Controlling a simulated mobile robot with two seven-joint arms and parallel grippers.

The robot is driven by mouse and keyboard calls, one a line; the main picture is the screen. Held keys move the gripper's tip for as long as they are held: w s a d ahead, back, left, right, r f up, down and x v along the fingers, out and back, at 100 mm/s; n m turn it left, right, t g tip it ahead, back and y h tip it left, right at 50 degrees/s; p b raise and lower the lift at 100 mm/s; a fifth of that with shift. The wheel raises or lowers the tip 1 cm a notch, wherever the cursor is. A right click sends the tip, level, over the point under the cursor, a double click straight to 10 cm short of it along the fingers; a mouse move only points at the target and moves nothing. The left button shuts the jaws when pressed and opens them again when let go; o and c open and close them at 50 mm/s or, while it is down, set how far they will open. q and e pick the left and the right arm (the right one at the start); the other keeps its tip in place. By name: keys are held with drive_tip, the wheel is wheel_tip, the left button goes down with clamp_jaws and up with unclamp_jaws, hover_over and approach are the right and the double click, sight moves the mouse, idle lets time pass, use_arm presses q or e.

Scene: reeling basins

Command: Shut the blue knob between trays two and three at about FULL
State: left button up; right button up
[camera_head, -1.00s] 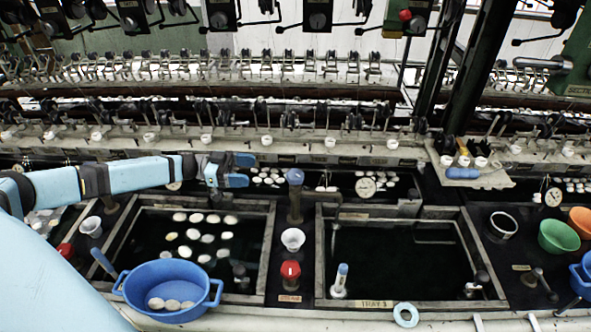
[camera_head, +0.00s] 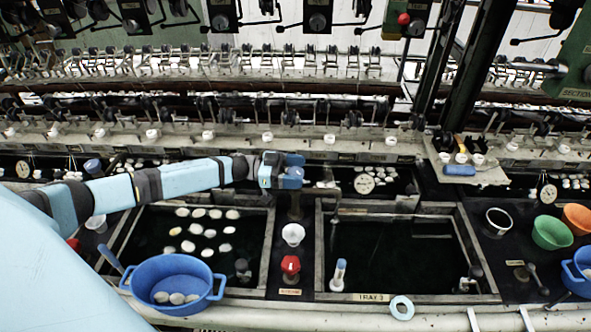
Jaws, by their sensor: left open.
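The blue knob (camera_head: 297,172) tops a brownish post (camera_head: 295,207) on the dark strip between the two front trays. It is mostly hidden by my left gripper (camera_head: 292,171), whose blue fingers are open around or just in front of it. I cannot tell whether they touch it. The knob's setting and any FULL mark cannot be read. The tray labelled TRAY 3 (camera_head: 321,255) is right of the post, with dark water. The tray to the left (camera_head: 268,250) holds several pale cocoons. My right gripper is out of view.
A white cup (camera_head: 293,234) and a red knob (camera_head: 291,265) stand in front of the post on the same strip. A blue basin (camera_head: 170,283) sits at front left. Green and orange bowls (camera_head: 552,234) are far right.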

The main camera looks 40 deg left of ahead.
use_arm(q)
drive_tip(key=c, duration=0.9)
drive_tip(key=shift+f+m+g+h+b, duration=0.15)
drive_tip(key=shift+m+g+h+b, duration=0.35)
drive_tip(key=shift+m+g+b, duration=0.55)
drive_tip(key=m+g+b, duration=0.1)
drive_tip(key=g+b, duration=0.1)
drive_tip(key=g, duration=0.1)
drive_tip(key=m+g+h+b, duration=0.1)
drive_tip(key=m+g+b, duration=0.1)
drive_tip(key=g, duration=0.1)
drive_tip(key=m+g+b, duration=0.2)
drive_tip(key=m+g, duration=0.1)
drive_tip(key=g, duration=0.1)
drive_tip(key=shift+g, duration=0.25)
drive_tip(key=shift+m+g+b, duration=0.25)
drive_tip(key=shift+g+b, duration=0.05)
drive_tip(key=shift+b, duration=0.1)
